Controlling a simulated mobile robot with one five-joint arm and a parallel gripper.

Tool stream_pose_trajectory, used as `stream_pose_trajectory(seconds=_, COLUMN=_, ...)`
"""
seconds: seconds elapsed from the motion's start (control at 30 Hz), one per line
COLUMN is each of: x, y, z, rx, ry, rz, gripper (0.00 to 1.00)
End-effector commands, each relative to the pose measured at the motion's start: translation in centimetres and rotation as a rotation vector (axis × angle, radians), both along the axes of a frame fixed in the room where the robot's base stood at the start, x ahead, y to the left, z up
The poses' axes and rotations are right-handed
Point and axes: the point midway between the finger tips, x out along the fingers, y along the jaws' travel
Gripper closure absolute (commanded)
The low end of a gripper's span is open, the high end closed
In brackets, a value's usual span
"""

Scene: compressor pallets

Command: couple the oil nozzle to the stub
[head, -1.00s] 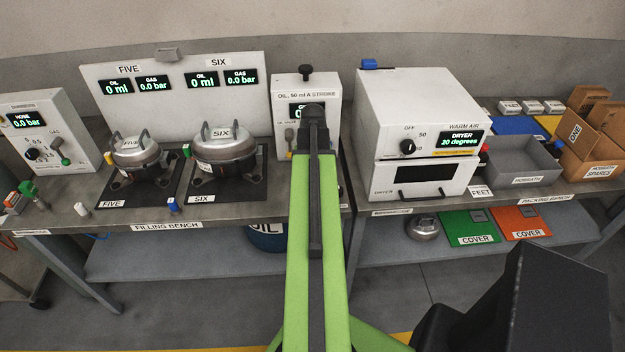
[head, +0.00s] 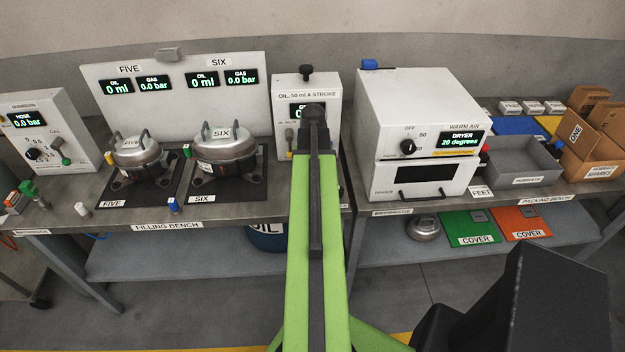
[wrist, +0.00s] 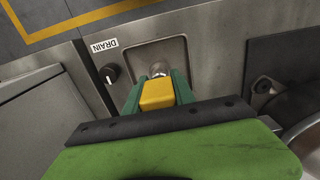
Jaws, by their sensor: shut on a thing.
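In the wrist view, my gripper (wrist: 157,84) has its green fingers shut on a yellow block with a metal tip, which looks like the oil nozzle (wrist: 157,96). Its metal tip (wrist: 158,69) is over a recessed square metal plate; whether it touches cannot be told. In the head view my own arm hides the gripper and nozzle, in front of the oil unit (head: 307,88). Compressors FIVE (head: 137,155) and SIX (head: 224,152) sit on black mats. Which stub is meant cannot be made out.
A black knob (wrist: 110,73) beside a DRAIN label is left of the plate. A curved metal rim shows at the wrist view's right edge. The dryer (head: 420,120) stands right of the oil unit. Small blue (head: 173,205) and white (head: 82,209) pieces lie near the bench's front edge.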

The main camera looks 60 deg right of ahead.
Motion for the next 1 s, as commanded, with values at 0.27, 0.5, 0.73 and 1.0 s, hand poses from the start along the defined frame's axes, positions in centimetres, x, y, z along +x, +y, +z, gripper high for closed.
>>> stream_pose_trajectory(seconds=0.27, x=0.0, y=0.0, z=0.4, rx=0.000, ry=0.000, rz=-0.001, gripper=1.00)
stream_pose_trajectory(seconds=0.5, x=0.0, y=0.0, z=1.4, rx=0.000, ry=0.000, rz=-0.001, gripper=1.00)
stream_pose_trajectory(seconds=0.73, x=0.0, y=0.0, z=2.3, rx=0.000, ry=0.000, rz=-0.001, gripper=1.00)
stream_pose_trajectory(seconds=1.0, x=-0.1, y=0.0, z=3.4, rx=0.000, ry=0.000, rz=-0.001, gripper=1.00)
